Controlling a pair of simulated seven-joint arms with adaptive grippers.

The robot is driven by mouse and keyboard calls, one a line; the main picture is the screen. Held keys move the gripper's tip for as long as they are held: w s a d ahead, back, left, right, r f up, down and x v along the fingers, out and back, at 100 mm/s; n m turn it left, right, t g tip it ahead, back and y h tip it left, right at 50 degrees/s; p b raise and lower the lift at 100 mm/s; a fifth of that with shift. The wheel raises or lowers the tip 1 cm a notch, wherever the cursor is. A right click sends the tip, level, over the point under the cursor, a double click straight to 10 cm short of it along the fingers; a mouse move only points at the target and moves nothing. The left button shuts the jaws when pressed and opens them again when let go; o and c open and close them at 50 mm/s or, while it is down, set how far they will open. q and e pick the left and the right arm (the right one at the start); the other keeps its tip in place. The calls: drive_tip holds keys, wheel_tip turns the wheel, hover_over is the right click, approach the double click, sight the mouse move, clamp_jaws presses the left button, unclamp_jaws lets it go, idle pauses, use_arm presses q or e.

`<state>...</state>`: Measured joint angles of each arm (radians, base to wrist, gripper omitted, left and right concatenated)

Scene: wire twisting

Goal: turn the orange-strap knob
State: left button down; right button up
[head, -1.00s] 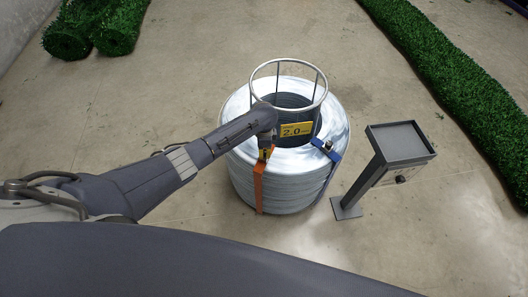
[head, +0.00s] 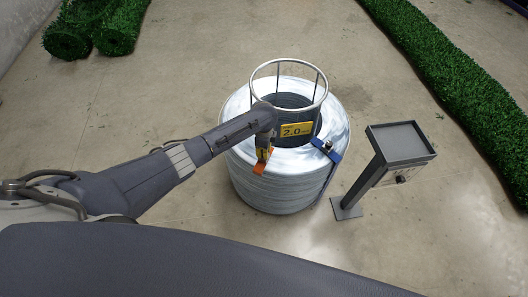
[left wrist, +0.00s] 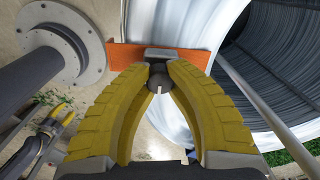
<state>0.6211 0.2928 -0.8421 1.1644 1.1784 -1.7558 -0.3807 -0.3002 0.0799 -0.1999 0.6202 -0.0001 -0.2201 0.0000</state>
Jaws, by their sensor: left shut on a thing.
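A large coil of grey wire (head: 290,190) stands on the floor in the head view. A short piece of orange strap (head: 259,168) shows at its top front edge; it also shows in the left wrist view (left wrist: 126,56). My left gripper (head: 264,152) reaches over the coil from the left. In the left wrist view, the yellow fingers of my left gripper (left wrist: 160,74) are closed around the dark knob (left wrist: 157,82) at the orange strap. In the head view the gripper covers the knob.
A blue strap (head: 332,157) with its own knob (head: 328,145) is on the coil's right side. A metal ring frame (head: 285,62) and yellow label (head: 297,130) stand on the coil. A grey tray stand (head: 400,138) is to the right. Green turf rolls lie farther back.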

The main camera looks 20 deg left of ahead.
use_arm(q)
drive_tip(key=c, duration=1.1)
unclamp_jaws()
wheel_tip(320, 180, up, 12)
